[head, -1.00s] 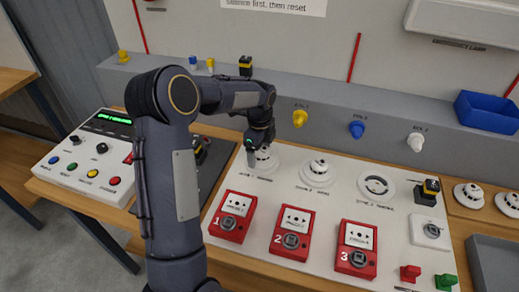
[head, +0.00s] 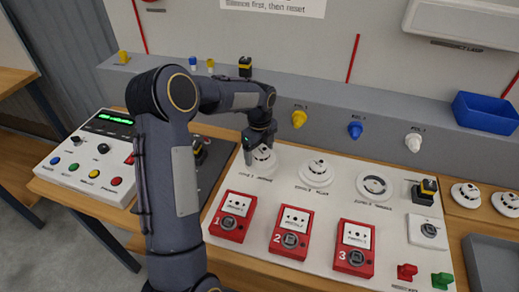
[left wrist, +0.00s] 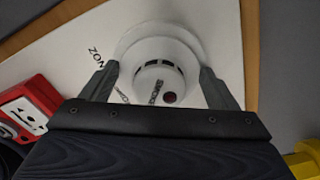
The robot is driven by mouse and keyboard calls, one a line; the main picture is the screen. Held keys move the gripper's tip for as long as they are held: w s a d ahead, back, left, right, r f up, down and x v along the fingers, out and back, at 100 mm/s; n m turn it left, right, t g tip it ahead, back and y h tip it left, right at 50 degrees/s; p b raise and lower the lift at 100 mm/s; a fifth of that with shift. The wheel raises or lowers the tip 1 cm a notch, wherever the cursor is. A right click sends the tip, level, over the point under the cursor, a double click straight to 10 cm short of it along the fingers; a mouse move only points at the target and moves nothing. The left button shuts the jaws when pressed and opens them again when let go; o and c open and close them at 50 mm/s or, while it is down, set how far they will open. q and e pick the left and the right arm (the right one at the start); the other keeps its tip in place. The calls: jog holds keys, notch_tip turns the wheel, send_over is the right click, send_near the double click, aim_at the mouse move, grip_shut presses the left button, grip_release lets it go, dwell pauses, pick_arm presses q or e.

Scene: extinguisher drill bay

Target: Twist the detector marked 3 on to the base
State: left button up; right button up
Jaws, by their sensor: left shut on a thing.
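My left gripper (head: 254,151) is at the leftmost white detector (head: 264,161) on the white board. In the left wrist view its fingers (left wrist: 160,85) are on both sides of that detector (left wrist: 160,68), which has dark slots and a red spot, and they are shut on it. The detector sits in a wider white round base (left wrist: 160,30). Two loose detectors (head: 466,194) (head: 507,204) are at the right. I cannot read a 3 on any detector. My right gripper is not in view.
Three red call points (head: 231,216) (head: 289,232) (head: 355,248) stand along the board's front. Yellow, blue and white beacons (head: 356,130) project from the ledge behind. A control panel (head: 85,157) is at left, a blue bin (head: 488,112) and grey tray (head: 492,262) at right.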

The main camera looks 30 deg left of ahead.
pick_arm(q)
jog(key=o, duration=0.9)
jog(key=shift+o, duration=0.2)
jog(key=shift+r, duration=0.1)
jog(key=shift+r+p, duration=2.75)
jog(key=shift+r, duration=0.7)
